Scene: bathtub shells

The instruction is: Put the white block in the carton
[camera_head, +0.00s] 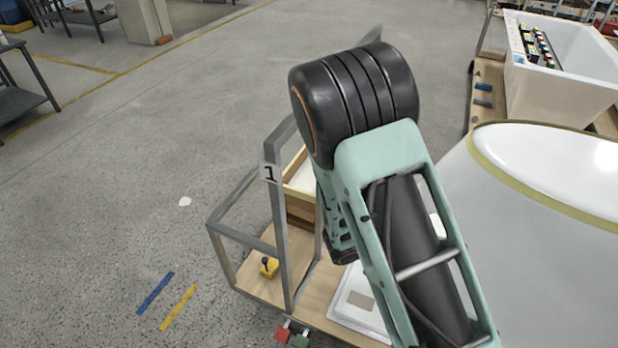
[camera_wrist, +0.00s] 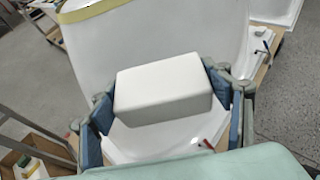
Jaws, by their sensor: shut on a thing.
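The white block (camera_wrist: 163,92) is a box shape with rounded edges. In the wrist view it sits between the two blue-grey fingers of my gripper (camera_wrist: 171,103), which is shut on it. A white surface shows below the block, and I cannot tell the gap between them. A brown box (camera_wrist: 12,160), seemingly the carton, is cut off at the lower left of the wrist view, with small items in or by it. In the head view my arm hides the gripper and the block. A brown box with a pale rim (camera_head: 301,206) stands partly behind my arm there.
A wooden trolley with a grey metal frame (camera_head: 282,232) marked 1 stands around the brown box. A yellow object (camera_head: 269,267) and a white tray-like piece (camera_head: 357,303) lie on it. A large white tub shell (camera_head: 560,165) is at the right. Open floor lies left.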

